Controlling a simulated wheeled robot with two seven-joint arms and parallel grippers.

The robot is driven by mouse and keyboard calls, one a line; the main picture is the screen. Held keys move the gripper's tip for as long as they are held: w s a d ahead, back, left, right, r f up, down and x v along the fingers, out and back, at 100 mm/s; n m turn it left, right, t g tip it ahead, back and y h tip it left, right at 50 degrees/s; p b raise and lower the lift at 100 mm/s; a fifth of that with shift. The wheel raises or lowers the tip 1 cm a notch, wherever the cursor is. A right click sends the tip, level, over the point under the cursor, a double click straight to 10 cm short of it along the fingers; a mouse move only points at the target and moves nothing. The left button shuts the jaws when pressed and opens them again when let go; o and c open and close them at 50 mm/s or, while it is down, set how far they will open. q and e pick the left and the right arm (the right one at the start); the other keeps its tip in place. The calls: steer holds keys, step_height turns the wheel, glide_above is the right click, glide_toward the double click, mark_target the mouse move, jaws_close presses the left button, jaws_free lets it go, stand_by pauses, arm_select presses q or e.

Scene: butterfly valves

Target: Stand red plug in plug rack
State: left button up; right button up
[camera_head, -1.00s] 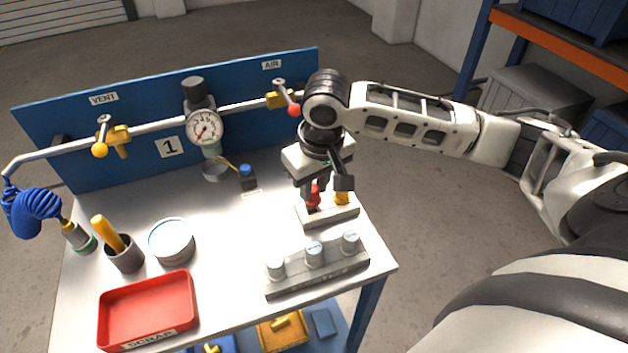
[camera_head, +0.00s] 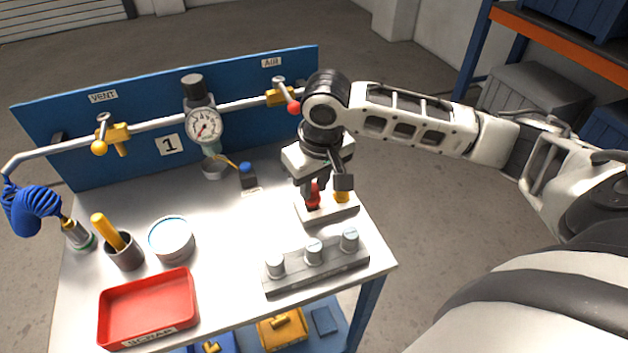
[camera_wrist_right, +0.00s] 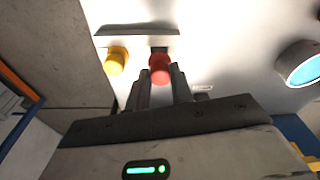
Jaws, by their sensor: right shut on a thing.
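The red plug (camera_head: 313,194) is between the fingers of my right gripper (camera_head: 314,189), which is shut on it. The plug is upright at the left part of the light plug rack (camera_head: 333,213), over or in a dark hole; I cannot tell how deep it sits. A yellow plug (camera_head: 342,195) stands in the rack to its right. In the right wrist view the red plug (camera_wrist_right: 160,70) shows between the fingertips, with the yellow plug (camera_wrist_right: 116,62) beside it. My left gripper is not in view.
A grey block with several round-topped pieces (camera_head: 317,270) lies in front of the rack. A red scrap tray (camera_head: 148,307), a white tin (camera_head: 171,240) and a cup (camera_head: 124,255) stand on the left. The gauge (camera_head: 205,127) and pipe are at the back. The middle table is clear.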

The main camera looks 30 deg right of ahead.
mark_target(314, 189)
steer(key=shift+f, duration=0.9)
stand_by(1.5)
steer(key=o, duration=1.5)
steer(key=shift+r, duration=0.1)
steer(key=shift+r, duration=3.65)
